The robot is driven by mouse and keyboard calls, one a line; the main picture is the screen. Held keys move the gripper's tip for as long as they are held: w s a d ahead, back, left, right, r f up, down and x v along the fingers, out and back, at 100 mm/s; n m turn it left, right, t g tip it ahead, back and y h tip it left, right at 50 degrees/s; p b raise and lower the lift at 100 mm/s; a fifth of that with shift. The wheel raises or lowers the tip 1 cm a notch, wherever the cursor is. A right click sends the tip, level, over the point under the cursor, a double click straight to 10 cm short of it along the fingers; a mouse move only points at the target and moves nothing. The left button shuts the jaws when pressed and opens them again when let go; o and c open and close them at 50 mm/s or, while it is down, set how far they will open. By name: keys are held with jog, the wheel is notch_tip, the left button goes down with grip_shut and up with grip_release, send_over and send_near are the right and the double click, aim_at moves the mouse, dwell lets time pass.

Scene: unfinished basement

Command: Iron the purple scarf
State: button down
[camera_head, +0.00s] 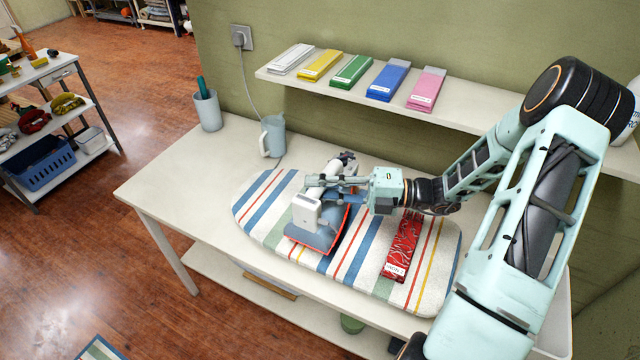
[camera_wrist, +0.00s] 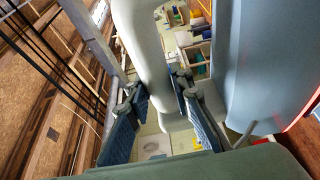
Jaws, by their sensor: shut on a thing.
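The iron (camera_head: 318,232) has a blue-grey body, a white handle and a red edge. It is over the left-middle part of the striped ironing board (camera_head: 262,212). I cannot tell whether its sole touches the cover. My gripper (camera_head: 345,184) is shut on the iron's handle, which shows pale between the fingers (camera_wrist: 158,105) in the wrist view. A folded red patterned scarf (camera_head: 402,247) with a white label lies on the board, right of the iron and under my forearm, partly hidden. I see no clearly purple scarf; a folded pink one (camera_head: 427,88) lies on the shelf.
The wall shelf (camera_head: 462,112) also bears white, yellow, green and blue folded cloths. A cord runs to the wall socket (camera_head: 241,38). The table's left end is clear.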

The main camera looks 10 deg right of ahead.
aim_at(337, 170)
jog(key=shift+s+a+p, duration=0.65)
jog(key=shift+s+a, duration=0.15)
jog(key=shift+s, duration=0.2)
dwell(0.5)
jog(key=shift+w+d, duration=0.5)
jog(key=shift+w, duration=0.15)
dwell(0.8)
jog(key=shift+r+p, duration=0.1)
jog(key=shift+p, duration=0.2)
notch_tip(337, 170, up, 3)
jog(key=p, duration=0.2)
jog(key=shift+p, duration=0.3)
jog(key=shift+r, duration=3.05)
jog(key=w+d+f+m+t+h, duration=0.1)
jog(key=f+t, duration=0.1)
jog(key=w+d+f+m+t+h, duration=0.1)
jog(key=d+f+t, duration=0.1)
jog(key=w+d+f+m+t, duration=0.1)
jog(key=d+f+m+t, duration=0.1)
jog(key=f, duration=0.1)
jog(key=shift+w+d+f+h, duration=0.1)
jog(key=shift+w+h, duration=0.2)
jog(key=shift+h, duration=0.1)
